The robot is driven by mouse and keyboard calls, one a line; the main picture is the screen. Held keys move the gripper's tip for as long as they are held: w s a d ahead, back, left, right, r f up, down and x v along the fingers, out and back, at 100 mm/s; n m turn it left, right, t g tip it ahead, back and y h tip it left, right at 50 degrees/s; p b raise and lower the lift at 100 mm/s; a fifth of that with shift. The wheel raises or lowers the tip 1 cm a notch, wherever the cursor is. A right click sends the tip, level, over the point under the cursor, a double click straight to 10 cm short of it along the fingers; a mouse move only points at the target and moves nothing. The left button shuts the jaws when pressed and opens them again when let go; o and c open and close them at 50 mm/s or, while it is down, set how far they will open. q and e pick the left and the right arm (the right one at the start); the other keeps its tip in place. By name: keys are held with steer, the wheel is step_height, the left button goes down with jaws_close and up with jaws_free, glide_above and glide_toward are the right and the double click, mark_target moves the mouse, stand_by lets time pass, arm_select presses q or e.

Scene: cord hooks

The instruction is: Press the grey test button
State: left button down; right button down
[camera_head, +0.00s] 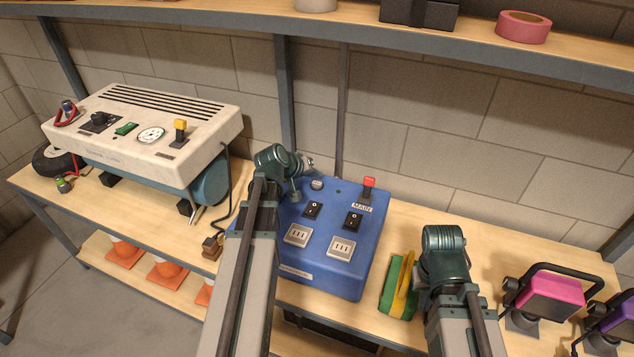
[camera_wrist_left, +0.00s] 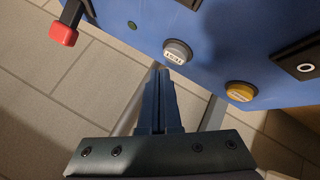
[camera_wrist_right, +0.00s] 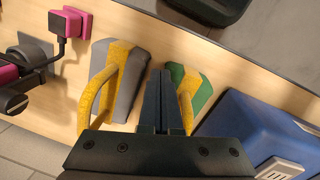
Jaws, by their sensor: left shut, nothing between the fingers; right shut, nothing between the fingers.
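The grey test button (camera_head: 317,184) is on the back part of the blue panel box (camera_head: 330,270). It also shows in the left wrist view (camera_wrist_left: 177,52), with its label readable upside down. My left gripper (camera_head: 308,163) is close to the box's back edge. In the left wrist view its shut, empty fingertips (camera_wrist_left: 161,72) appear just below and slightly left of the button, with a small gap in the picture. Depth between them is hard to tell. My right gripper (camera_wrist_right: 161,73) is shut and empty, above the bench beside the box.
A yellow button (camera_wrist_left: 240,91) and a red-capped lever (camera_wrist_left: 63,33) flank the grey button. Black switches (camera_head: 353,220) and sockets are in front. A green-and-yellow handled block (camera_wrist_right: 188,88) is by my right gripper. A white machine (camera_head: 140,130) stands left.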

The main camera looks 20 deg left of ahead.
mark_target(315, 186)
arm_select(q)
steer(key=shift+r+p, duration=2.1)
steer(key=shift+r, duration=0.25)
steer(key=shift+f, duration=0.1)
